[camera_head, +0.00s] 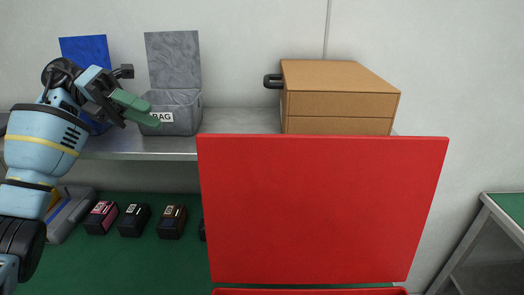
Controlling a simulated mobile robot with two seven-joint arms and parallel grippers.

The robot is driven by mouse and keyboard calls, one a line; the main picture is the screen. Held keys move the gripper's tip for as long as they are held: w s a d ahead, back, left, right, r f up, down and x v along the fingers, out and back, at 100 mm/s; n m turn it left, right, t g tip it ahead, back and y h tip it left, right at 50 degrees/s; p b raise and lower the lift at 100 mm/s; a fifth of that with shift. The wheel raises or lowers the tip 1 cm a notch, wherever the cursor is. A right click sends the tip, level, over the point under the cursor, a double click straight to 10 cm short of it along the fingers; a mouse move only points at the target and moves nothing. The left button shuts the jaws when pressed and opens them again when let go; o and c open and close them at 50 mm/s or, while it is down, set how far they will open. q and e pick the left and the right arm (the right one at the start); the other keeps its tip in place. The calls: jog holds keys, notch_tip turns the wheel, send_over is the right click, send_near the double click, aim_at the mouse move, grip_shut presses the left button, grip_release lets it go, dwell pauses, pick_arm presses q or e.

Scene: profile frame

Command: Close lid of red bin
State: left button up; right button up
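The red bin's lid (322,208) stands raised and nearly upright, a large flat red panel in the centre and right of the head view. Only a thin strip of the red bin's rim (310,291) shows at the bottom edge; the rest is out of frame. My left gripper (154,114) is at upper left, its green fingers pointing right and slightly down. The fingers look apart, with nothing held. It is left of the lid and clear of it, appearing in front of a grey bin. My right gripper is not in view.
A grey bin (186,112) with its lid up and a partly hidden blue bin with a raised lid (86,50) stand on the metal shelf (240,121). A brown box (340,90) sits behind the red lid. Several small dark boxes (134,220) lie on the green surface (130,265).

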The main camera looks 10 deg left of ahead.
pick_arm(q)
jog(key=shift+v, duration=1.6)
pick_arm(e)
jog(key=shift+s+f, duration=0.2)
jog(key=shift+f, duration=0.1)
